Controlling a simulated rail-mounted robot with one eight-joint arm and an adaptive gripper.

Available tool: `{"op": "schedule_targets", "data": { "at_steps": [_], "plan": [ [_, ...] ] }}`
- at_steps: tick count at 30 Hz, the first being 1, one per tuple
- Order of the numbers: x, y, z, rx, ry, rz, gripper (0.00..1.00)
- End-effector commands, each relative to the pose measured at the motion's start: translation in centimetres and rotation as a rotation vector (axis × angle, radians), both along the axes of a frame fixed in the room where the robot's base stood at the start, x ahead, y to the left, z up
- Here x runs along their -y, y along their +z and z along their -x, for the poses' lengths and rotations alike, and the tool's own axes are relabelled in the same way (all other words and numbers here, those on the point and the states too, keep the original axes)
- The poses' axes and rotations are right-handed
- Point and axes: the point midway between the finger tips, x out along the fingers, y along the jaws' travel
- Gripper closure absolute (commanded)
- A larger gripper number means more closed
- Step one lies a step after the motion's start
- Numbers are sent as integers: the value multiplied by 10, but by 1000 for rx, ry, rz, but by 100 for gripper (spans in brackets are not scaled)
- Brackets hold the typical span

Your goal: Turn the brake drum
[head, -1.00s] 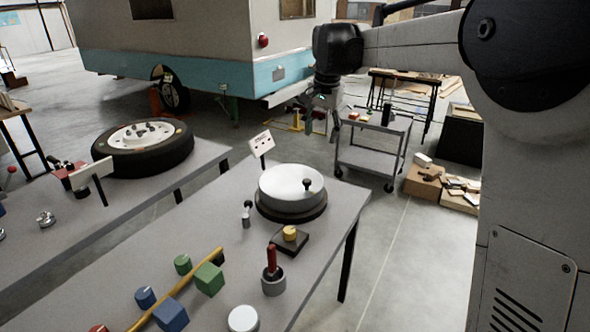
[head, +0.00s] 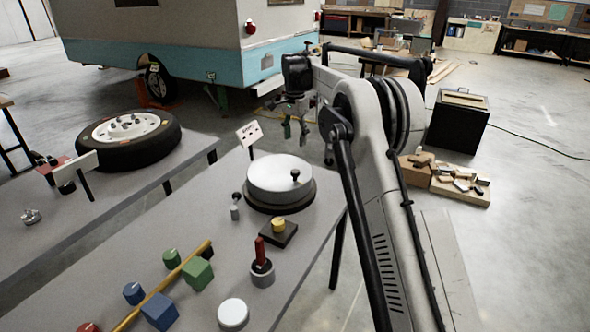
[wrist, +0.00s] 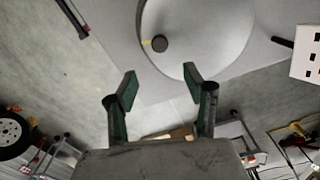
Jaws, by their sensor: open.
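The brake drum (head: 278,178) is a round silver drum on a dark base, at the far right end of the grey workbench. A black knob (head: 295,175) stands up near the rim of its top. My gripper (head: 295,132) is open and empty, above and behind the drum, near the bench's far edge. In the wrist view the drum (wrist: 205,25) fills the top middle, with its dark knob (wrist: 159,43) between and beyond my two green fingers. My gripper (wrist: 159,80) touches nothing that I can see.
A small sign (head: 249,133) stands behind the drum. A small lever (head: 235,206), a yellow knob on a dark block (head: 278,228) and a red-handled tool in a cup (head: 262,262) stand close by. Coloured blocks (head: 160,311) lie nearer. A tyre (head: 125,139) lies on the left bench.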

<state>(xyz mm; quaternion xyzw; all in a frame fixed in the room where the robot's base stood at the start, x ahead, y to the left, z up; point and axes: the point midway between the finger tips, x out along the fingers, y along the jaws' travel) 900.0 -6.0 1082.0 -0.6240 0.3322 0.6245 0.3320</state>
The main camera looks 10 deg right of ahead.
Motion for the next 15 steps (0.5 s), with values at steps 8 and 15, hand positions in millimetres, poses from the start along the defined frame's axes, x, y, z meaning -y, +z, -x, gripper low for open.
{"op": "schedule_targets", "data": {
  "at_steps": [8, 15],
  "plan": [
    [0, -38, 0, 0, 1, 0, 53],
    [0, -83, 0, 1, 1, -1, 53]
  ]
}}
